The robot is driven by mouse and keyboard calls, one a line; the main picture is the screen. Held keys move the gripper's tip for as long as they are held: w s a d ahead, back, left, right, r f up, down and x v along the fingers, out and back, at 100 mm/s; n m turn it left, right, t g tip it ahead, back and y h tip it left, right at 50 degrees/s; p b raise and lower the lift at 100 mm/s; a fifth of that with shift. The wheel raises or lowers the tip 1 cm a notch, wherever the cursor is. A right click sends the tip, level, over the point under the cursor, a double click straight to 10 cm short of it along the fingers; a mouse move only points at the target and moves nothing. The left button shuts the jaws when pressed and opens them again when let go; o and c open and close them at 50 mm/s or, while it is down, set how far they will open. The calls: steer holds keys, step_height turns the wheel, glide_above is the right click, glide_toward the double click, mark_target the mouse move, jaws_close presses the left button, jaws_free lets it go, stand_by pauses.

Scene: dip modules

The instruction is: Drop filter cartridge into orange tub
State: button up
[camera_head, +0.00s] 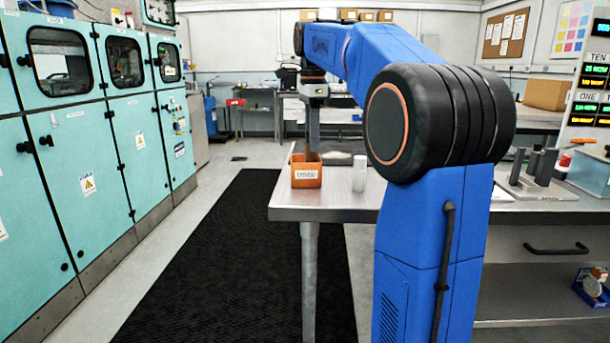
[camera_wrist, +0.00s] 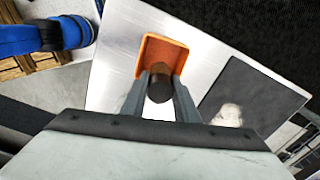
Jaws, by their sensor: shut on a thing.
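The orange tub (camera_head: 306,174) stands on the near left part of the metal table, a pale label on its front. It also shows in the wrist view (camera_wrist: 177,47). My gripper (camera_head: 313,150) points down over the tub. In the wrist view my gripper (camera_wrist: 161,82) is shut on a dark round cylinder, which looks like the filter cartridge (camera_wrist: 160,91). The cartridge lies over the tub's opening in that view. Its lower end is hidden, so I cannot tell whether it is inside the tub or above it.
A white cylinder (camera_head: 359,174) stands on the metal table (camera_head: 335,202) just right of the tub. A dark flat panel (camera_wrist: 246,92) lies right of the tub in the wrist view. Grey upright posts (camera_head: 540,165) stand farther right.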

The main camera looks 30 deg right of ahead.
steer(key=shift+f, duration=1.05)
steer(key=shift+d, duration=0.1)
steer(key=o, duration=1.2)
steer(key=shift+c, duration=0.2)
step_height(320, 180, up, 12)
